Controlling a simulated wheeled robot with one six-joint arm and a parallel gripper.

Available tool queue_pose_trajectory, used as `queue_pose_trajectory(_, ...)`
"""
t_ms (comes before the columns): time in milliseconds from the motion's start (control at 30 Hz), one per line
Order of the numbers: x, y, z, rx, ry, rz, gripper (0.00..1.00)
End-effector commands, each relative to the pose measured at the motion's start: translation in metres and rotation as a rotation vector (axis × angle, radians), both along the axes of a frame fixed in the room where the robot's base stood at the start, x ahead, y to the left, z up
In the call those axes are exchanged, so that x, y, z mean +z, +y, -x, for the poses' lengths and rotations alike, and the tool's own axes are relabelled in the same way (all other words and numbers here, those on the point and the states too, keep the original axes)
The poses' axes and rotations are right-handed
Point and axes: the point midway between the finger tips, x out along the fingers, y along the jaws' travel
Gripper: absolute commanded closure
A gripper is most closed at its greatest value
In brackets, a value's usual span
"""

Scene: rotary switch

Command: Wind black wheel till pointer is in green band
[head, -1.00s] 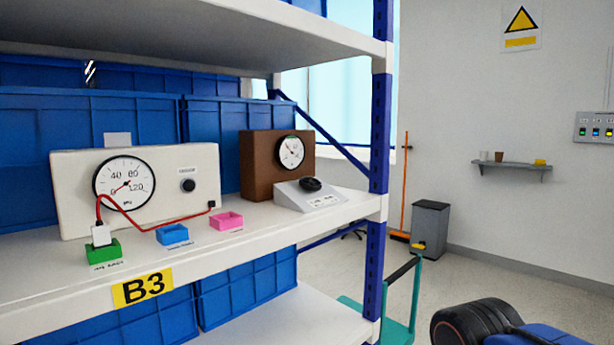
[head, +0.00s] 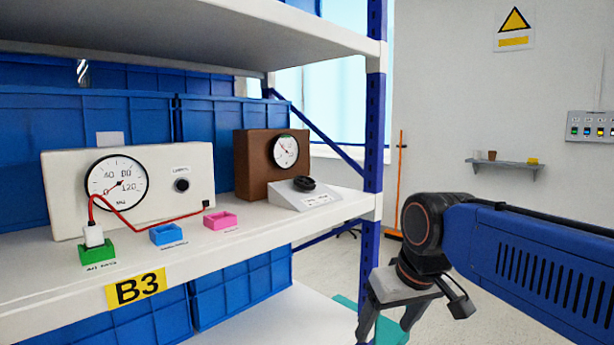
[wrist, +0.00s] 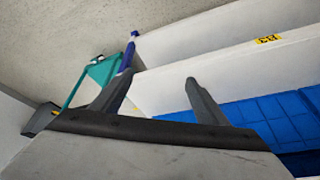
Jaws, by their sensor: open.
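A black wheel (head: 304,183) sits on top of a sloped light-grey box (head: 312,197) near the right end of the shelf. Behind it stands a brown box (head: 250,165) with a round white dial (head: 285,152). My gripper (head: 388,318) is open and empty, to the right of the shelf and lower than the wheel. In the wrist view its two fingers (wrist: 159,77) stand apart with nothing between them; the wheel is not seen there.
A white panel (head: 60,212) with a larger gauge (head: 116,183), a small black knob (head: 182,185) and a red cable stands at left. Green, blue and pink trays lie before it. A blue upright (head: 374,120) and the shelf above (head: 200,30) bound the space.

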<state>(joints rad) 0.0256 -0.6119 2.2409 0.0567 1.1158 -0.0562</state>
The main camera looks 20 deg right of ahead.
Motion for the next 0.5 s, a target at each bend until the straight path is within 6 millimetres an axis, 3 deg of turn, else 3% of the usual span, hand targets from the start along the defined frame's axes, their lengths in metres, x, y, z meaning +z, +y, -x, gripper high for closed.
queue_pose_trajectory(33,0.023,0.0,-0.018,0.004,0.001,-0.006,0.32)
queue_pose_trajectory(200,0.093,0.001,-0.068,0.03,0.009,-0.031,0.32)
queue_pose_trajectory(500,0.201,0.0,-0.152,0.092,0.016,-0.073,0.32)
